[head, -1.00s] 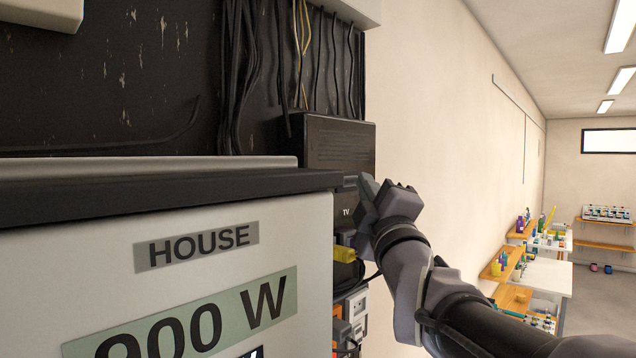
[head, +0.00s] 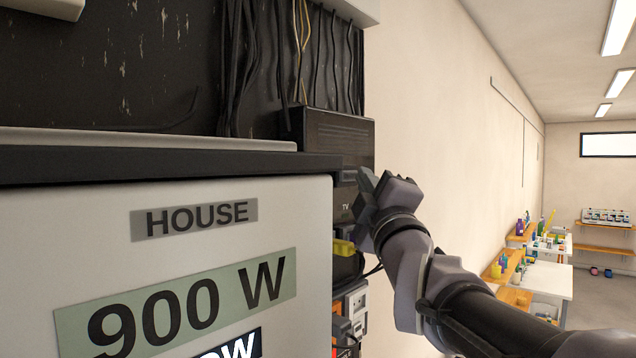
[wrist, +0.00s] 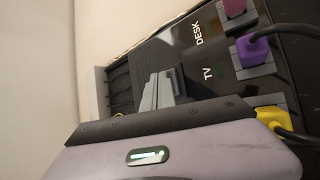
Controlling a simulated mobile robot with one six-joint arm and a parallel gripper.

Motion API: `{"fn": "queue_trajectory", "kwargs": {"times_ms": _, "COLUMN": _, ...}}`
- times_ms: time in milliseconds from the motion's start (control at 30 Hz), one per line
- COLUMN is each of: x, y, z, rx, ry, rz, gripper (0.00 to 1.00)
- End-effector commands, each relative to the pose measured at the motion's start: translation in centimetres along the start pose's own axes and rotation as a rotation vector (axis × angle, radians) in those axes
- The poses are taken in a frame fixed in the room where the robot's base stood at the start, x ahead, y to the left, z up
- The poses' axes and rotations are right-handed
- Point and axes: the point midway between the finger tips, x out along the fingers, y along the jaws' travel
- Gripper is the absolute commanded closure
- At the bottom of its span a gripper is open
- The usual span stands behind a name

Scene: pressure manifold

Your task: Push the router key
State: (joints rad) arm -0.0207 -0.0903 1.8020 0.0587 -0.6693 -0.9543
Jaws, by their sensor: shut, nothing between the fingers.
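The task's router key is not clearly visible; my gripper covers part of the area around it. A black socket strip (head: 343,205) marked TV hangs below a black ribbed box (head: 340,138), which may be the router. The strip also shows in the wrist view (wrist: 205,50), with TV and DESK labels. My gripper (head: 367,192) is shut and empty, at the strip's right edge near the TV label. In the wrist view its grey fingertips (wrist: 160,92) lie in front of the strip's dark end. I cannot tell whether they touch it.
A large white cabinet marked HOUSE (head: 195,217) and 900 W fills the left front. Cables hang above the box. The room to the right is open, with benches behind.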

Motion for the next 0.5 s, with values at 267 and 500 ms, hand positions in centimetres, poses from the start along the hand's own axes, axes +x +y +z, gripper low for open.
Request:
{"fn": "queue_trajectory", "kwargs": {"times_ms": 267, "x": -0.6, "y": 0.3, "z": 0.5, "rx": 0.0, "ry": 0.0, "rz": 0.002, "gripper": 1.0}}
{"fn": "queue_trajectory", "kwargs": {"times_ms": 500, "x": -3.1, "y": 2.0, "z": 2.3, "rx": -0.002, "ry": -0.003, "rz": 0.002, "gripper": 1.0}}
